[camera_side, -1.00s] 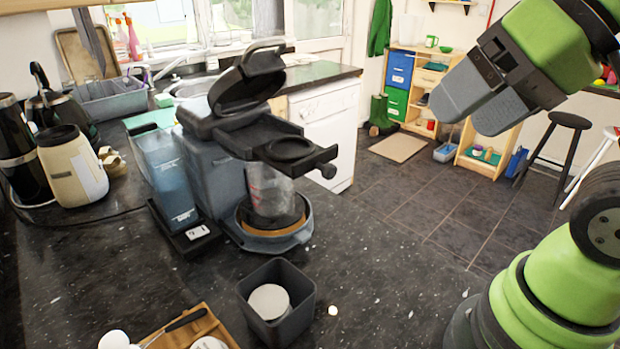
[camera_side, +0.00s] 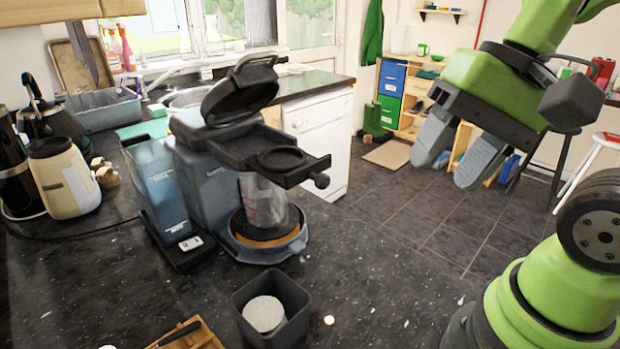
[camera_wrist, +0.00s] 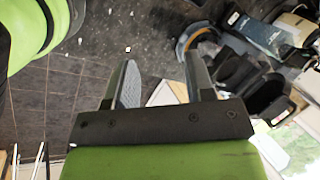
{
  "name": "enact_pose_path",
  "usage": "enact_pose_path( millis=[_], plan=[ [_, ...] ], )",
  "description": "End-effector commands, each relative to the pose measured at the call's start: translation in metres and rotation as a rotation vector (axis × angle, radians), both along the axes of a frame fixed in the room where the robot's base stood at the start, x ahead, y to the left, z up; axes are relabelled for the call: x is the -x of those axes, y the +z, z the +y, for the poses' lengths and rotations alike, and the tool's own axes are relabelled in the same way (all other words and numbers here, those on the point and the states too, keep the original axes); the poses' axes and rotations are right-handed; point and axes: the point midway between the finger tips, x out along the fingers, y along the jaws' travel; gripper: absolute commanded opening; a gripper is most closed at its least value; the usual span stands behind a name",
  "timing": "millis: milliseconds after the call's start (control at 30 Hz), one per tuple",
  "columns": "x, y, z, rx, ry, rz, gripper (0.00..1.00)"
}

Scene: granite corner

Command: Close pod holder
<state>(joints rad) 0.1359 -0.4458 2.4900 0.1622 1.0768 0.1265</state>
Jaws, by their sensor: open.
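The coffee machine (camera_side: 200,172) stands on the dark counter with its lid (camera_side: 240,92) raised. Its pod holder (camera_side: 285,163) is a black tray that sticks out to the right, with a round recess and a knob (camera_side: 321,181) at its end. A clear measuring cup (camera_side: 264,200) stands below it on the drip base. My gripper (camera_side: 453,168) is open and empty, in the air to the right of the pod holder and apart from it. In the wrist view my gripper (camera_wrist: 162,82) has its fingers apart, and the machine (camera_wrist: 243,75) shows upper right, partly behind a finger.
A grey square bin (camera_side: 300,297) with a white round item stands in front of the machine. A blue water tank (camera_side: 161,188) is on its left side. A wooden tray (camera_side: 200,335) lies at the front edge. The air between my gripper and the knob is clear.

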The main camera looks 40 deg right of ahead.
Motion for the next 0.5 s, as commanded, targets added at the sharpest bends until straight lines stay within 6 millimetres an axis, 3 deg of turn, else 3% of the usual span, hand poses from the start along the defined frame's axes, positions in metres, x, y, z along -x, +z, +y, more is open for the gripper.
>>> enact_pose_path(
  millis=[100,267,500],
  plan=[
    [-0.003,-0.02,0.009,-0.239,-0.268,0.335,0.49],
    [-0.016,-0.033,0.019,-0.565,-0.64,0.752,0.49],
    [-0.06,-0.049,0.008,-1.09,-1.19,1.347,0.49]
  ],
)
